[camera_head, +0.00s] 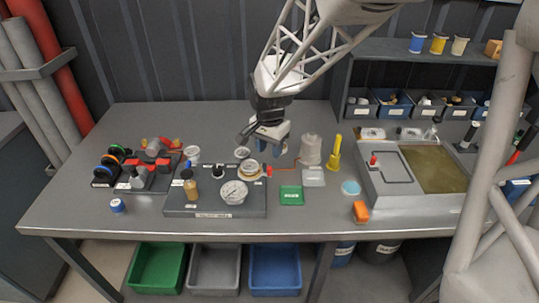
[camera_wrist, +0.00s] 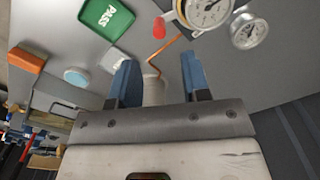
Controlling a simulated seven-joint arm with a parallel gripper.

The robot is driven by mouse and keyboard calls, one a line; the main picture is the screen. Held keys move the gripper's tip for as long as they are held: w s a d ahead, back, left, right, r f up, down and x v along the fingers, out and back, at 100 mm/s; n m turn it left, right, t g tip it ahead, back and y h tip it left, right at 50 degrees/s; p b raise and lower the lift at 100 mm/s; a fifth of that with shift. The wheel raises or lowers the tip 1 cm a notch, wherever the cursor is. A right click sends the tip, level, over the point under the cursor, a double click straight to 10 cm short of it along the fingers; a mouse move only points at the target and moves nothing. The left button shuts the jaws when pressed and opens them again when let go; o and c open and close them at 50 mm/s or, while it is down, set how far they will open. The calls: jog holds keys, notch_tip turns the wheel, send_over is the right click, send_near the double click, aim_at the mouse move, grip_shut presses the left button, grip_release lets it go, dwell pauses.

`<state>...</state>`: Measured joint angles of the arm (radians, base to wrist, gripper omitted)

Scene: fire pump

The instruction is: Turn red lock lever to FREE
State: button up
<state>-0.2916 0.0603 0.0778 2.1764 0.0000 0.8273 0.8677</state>
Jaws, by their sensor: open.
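A small red-tipped lever (camera_head: 270,171) sticks out from the right side of the brass-coloured fitting on the dark gauge base (camera_head: 240,208). I take it for the red lock lever; its FREE marking cannot be read. In the wrist view the rounded red tip (camera_wrist: 159,27) shows beyond the fingertips, beside a gauge. My gripper (camera_head: 270,147) hangs above and behind the base, near the lever in the head view but apart from it. In the wrist view its two blue fingers (camera_wrist: 161,72) are spread, with nothing gripped between them.
A thin orange line runs from the fitting towards a pale spool-like body (camera_head: 311,150). The bench front is mostly clear.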

aim_at(270, 167)
jog(key=shift+f, duration=3.9)
jog(key=shift+c, duration=0.2)
grip_shut()
